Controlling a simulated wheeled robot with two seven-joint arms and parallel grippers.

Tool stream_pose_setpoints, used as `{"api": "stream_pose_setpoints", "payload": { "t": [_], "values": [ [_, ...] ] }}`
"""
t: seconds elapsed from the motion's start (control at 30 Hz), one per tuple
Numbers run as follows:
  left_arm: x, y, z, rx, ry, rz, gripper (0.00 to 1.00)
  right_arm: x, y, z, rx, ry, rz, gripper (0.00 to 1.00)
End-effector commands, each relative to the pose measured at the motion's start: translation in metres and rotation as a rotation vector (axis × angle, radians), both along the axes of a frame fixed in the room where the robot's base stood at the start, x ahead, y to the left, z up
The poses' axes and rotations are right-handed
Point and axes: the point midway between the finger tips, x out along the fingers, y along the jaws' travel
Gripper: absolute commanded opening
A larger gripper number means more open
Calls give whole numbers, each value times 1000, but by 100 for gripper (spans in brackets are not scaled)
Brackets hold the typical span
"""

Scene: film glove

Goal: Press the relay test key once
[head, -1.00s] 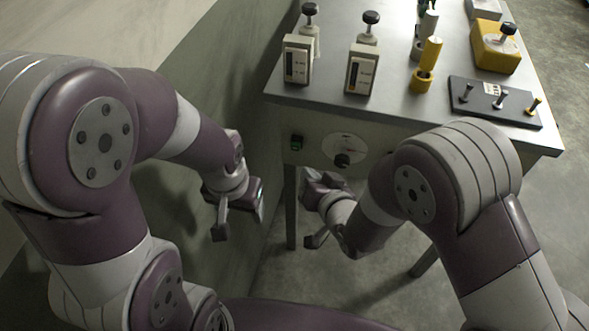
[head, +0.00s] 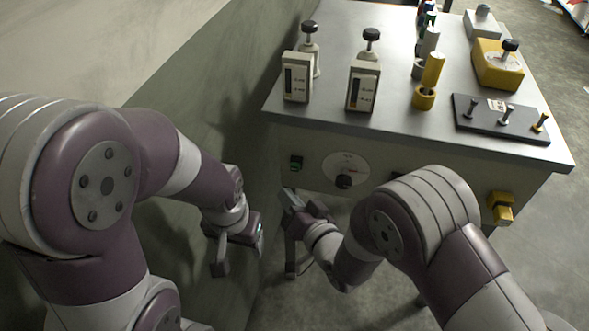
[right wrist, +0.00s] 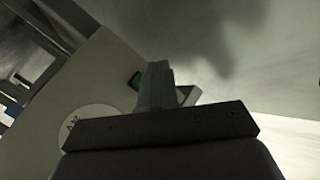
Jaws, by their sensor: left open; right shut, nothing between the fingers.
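A small green key (head: 296,163) sits at the left of the workbench's front panel, beside a round white dial with a black knob (head: 344,181). I cannot read a label on the key. My right gripper (head: 289,197) is shut and empty, just below the green key in the head view. In the right wrist view its fingers (right wrist: 155,82) point at the panel, and the green key (right wrist: 134,80) shows just left of them, partly hidden. I cannot tell whether they touch. My left gripper (head: 240,247) is open and empty, left of the bench by the wall.
The bench top (head: 390,30) holds two grey boxes with black knobs (head: 296,80), (head: 363,85), yellow cylinders (head: 430,80), a yellow box (head: 497,65) and a dark switch plate (head: 500,120). A yellow fitting (head: 501,207) is on the front panel's right. The wall is close on the left.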

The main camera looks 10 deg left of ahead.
Motion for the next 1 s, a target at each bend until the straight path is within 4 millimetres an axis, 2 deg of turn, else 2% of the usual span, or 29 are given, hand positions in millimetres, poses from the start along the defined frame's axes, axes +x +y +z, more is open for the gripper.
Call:
{"api": "stream_pose_setpoints", "payload": {
  "t": [0.1, 0.33, 1.0],
  "values": [
    [0, 0, -4, 0, 0, 0, 65, 18, -1, -1, 0, -1, -3, 0],
    [0, 0, -7, 0, 0, 0, 65, 38, -1, -1, 0, -1, -1, 0],
    [0, 0, -8, 0, 0, 0, 65, 43, -2, 0, 0, 0, -1, 0]
  ]
}}
